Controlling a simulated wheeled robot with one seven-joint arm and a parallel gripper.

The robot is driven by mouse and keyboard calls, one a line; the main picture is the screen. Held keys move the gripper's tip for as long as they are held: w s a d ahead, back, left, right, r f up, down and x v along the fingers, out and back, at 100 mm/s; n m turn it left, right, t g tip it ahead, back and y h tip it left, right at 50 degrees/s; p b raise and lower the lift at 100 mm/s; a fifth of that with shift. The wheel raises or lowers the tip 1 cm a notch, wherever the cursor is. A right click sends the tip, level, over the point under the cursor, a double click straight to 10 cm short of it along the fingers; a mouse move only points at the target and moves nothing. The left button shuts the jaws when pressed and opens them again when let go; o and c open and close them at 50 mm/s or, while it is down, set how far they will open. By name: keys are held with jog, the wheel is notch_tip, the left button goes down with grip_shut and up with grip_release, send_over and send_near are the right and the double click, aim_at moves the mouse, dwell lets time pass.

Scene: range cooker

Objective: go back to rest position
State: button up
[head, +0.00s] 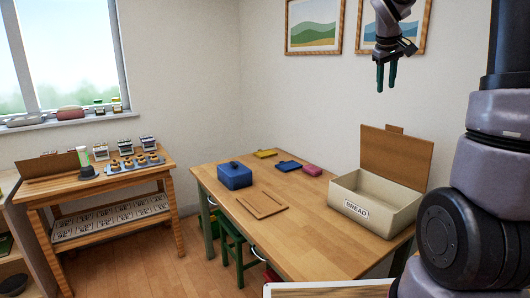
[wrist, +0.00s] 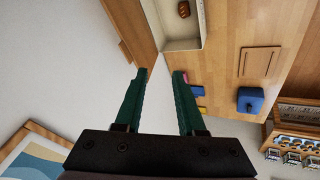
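My gripper (head: 386,77) hangs in the air at the upper right of the head view, in front of the wall and above the bread bin. Its two dark green fingers point down and stand apart with nothing between them; this also shows in the wrist view (wrist: 159,75). The cream bread bin (head: 372,206), labelled BREAD, stands on the wooden table with its wooden lid (head: 396,156) raised at the back. In the wrist view a brown loaf (wrist: 183,9) lies inside the bin (wrist: 180,32).
The table (head: 290,240) holds a blue box (head: 235,175), a wooden board (head: 256,205), and blue, yellow and pink items near the wall. A side table (head: 110,188) with jars and a muffin tray stands left under the window. Framed pictures (head: 313,26) hang behind my gripper.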

jog(key=s+a+m+y, duration=0.1)
jog(key=s+a, duration=0.3)
jog(key=s, duration=0.5)
jog(key=s+a+f+m+t+y, duration=0.1)
jog(key=s+a, duration=0.4)
jog(key=s, duration=0.5)
jog(key=s+a+m+t+y, duration=0.1)
jog(key=s+a+m+y, duration=0.2)
jog(key=s, duration=0.6)
jog(key=shift+s+a+f+m, duration=0.2)
jog(key=shift+s+a+m, duration=0.15)
jog(key=shift+a+m, duration=0.55)
